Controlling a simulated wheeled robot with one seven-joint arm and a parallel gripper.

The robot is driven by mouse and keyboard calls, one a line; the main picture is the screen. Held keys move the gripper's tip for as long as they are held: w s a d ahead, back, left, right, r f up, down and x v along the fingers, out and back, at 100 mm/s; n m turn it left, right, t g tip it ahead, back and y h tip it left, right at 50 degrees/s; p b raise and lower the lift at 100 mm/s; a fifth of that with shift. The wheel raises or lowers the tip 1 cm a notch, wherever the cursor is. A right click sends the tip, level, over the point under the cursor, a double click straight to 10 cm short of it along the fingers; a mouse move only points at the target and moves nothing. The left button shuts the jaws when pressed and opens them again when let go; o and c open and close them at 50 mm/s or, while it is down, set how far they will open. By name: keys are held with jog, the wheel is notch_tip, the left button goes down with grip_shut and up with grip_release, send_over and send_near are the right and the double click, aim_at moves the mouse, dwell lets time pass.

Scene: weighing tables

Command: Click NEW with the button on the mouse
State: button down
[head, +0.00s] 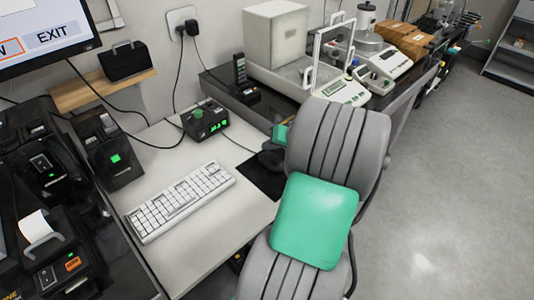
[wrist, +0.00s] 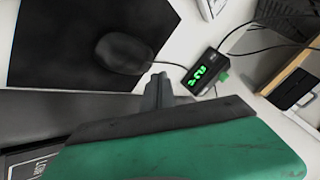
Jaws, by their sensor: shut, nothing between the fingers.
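The dark mouse (wrist: 123,53) lies on a black mouse pad (wrist: 40,45) in the wrist view. In the head view the mouse (head: 268,158) shows small beside my arm, with part of the pad (head: 262,179) visible. My gripper (wrist: 158,82) is shut and empty. Its fingertips appear just right of the mouse in the wrist view, apart from it in the picture; their height above it is unclear. The monitor (head: 45,35) shows EXIT and, at the left edge, an orange-outlined button ending in W, its rest cut off. No pointer is visible.
A white keyboard (head: 180,202) lies on the desk left of the pad. A small black box with a green display (head: 205,119) stands behind it. A dark cable crosses the desk. A balance (head: 343,90) stands at the back. My arm hides part of the desk.

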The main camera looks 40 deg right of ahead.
jog(key=shift+f, duration=0.15)
dwell(0.5)
jog(key=shift+f, duration=0.3)
jog(key=shift+f+b, duration=0.4)
jog(key=shift+b, duration=0.1)
dwell(0.4)
jog(key=shift+r, duration=0.1)
jog(key=shift+r+p, duration=0.7)
jog(key=shift+r, duration=0.05)
notch_tip(320, 180, up, 5)
jog(key=p, duration=0.4)
jog(key=shift+r, duration=0.1)
dwell(0.4)
